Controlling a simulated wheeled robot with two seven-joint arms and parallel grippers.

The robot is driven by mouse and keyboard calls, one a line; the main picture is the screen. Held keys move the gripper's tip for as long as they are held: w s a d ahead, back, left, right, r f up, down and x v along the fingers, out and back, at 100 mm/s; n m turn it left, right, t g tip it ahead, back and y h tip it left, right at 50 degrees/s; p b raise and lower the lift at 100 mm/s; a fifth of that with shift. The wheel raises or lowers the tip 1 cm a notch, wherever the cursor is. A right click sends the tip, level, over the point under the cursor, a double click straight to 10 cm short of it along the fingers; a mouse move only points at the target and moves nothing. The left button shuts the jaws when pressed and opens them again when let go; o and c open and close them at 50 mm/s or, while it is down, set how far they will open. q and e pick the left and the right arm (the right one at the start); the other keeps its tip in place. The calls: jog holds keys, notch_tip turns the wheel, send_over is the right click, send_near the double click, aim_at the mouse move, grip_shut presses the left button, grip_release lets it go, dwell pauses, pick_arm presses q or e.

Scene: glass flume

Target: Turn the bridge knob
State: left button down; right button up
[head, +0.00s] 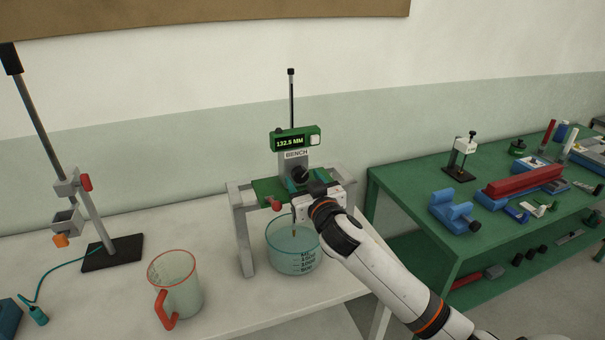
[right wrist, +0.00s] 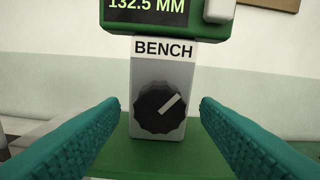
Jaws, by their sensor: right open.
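The bridge knob (right wrist: 160,108) is a dark, scalloped dial with a pale pointer bar aimed to the upper right. It sits on the front of a grey block labelled BENCH (right wrist: 160,50). In the head view the knob (head: 300,175) is partly behind my right gripper. Above it a green display (head: 292,140) reads 132.5 MM. My right gripper (head: 301,187) is open, its teal fingers (right wrist: 160,115) on either side of the knob in the right wrist view, with visible gaps to it. My left gripper is not in view.
The block stands on a green plate on a grey bridge (head: 243,232) over a glass beaker (head: 292,252). A red-handled jug (head: 176,283) and a clamp stand (head: 112,252) are to the left. A green bench (head: 405,185) with several tools is to the right.

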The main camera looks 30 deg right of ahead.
jog(key=shift+x, duration=0.8)
jog(key=shift+c, duration=0.4)
jog(key=c, duration=0.9)
jog(key=shift+f+m, duration=0.1)
jog(key=shift+m, duration=0.6)
jog(key=m, duration=0.3)
jog(key=o, duration=1)
jog(key=shift+s, duration=0.1)
